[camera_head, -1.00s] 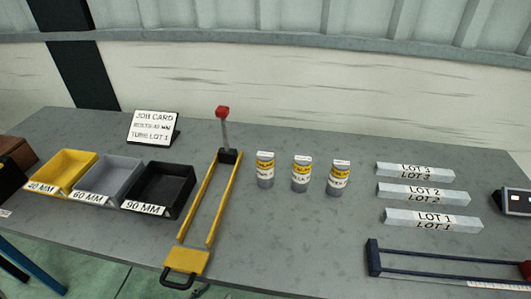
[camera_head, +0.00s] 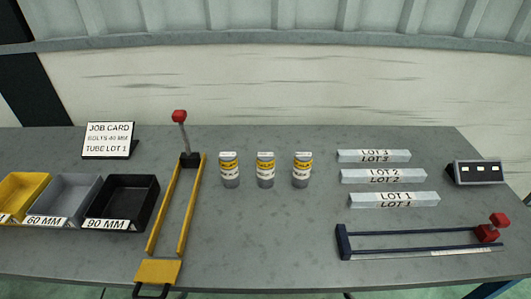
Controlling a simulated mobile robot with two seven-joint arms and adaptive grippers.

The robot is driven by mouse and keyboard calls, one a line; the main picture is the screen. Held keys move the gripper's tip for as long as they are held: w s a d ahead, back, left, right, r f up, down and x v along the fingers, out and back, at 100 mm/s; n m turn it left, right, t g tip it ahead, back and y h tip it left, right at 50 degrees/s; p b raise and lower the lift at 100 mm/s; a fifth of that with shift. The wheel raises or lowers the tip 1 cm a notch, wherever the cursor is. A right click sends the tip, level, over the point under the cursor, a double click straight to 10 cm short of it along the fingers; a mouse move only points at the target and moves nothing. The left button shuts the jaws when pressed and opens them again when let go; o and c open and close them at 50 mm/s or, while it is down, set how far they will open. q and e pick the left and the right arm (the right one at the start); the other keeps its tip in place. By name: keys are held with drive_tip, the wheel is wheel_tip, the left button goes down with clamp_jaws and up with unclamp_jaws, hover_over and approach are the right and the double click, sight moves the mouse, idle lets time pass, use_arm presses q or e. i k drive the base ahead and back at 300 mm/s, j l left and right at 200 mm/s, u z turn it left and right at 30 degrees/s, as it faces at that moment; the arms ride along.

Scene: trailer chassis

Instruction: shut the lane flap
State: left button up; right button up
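The yellow lane (camera_head: 190,215) is a pair of yellow rails on the table, left of centre. A black block (camera_head: 190,160) with a grey lever and red knob (camera_head: 179,116) stands at its far end. The lane flap (camera_head: 158,272) is a yellow plate at the near end, by the table's front edge. It looks laid out flat towards me, with a black handle (camera_head: 150,291) at its near side, partly cut off by the bottom of the picture. Neither of my grippers is in view.
Yellow, grey and black bins (camera_head: 128,190) stand left of the lane, below a job card (camera_head: 109,140). Three labelled cans (camera_head: 265,170) stand to its right. Lot bars (camera_head: 380,176), a dark blue rail fixture (camera_head: 344,241) and a grey box (camera_head: 476,172) are further right.

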sight(165, 272)
drive_tip(key=u, duration=1.25)
